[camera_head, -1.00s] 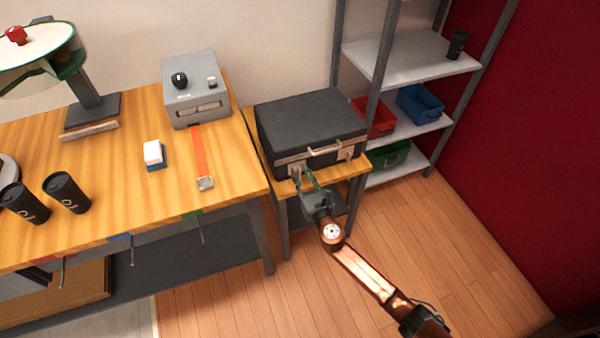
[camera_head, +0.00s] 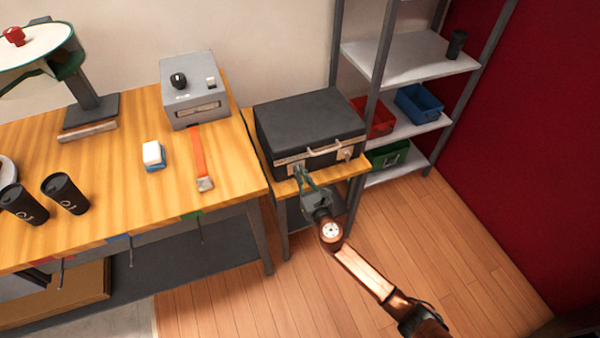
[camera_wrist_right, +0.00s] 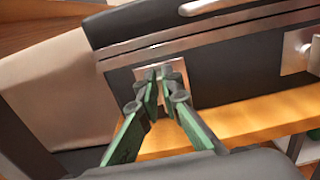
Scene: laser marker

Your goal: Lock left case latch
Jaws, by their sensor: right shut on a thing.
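The black case (camera_head: 308,122) stands closed on a small wooden table, with its handle (camera_head: 324,150) on the front face. Its left latch (camera_head: 296,168) is a metal plate near the front left corner, partly hidden by my fingers; it also shows in the right wrist view (camera_wrist_right: 143,75). The right latch (camera_head: 346,153) is clear of the gripper and also shows in the right wrist view (camera_wrist_right: 297,50). My right gripper (camera_head: 301,172) is at the left latch, its fingertips (camera_wrist_right: 166,76) close together and shut on a small part of it. My left gripper is not in view.
The workbench (camera_head: 110,190) on the left holds a grey machine (camera_head: 193,88), two black cups (camera_head: 65,193) and a white-and-blue block (camera_head: 153,155). A shelf (camera_head: 405,60) with red, blue and green bins stands behind on the right. The floor in front is clear.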

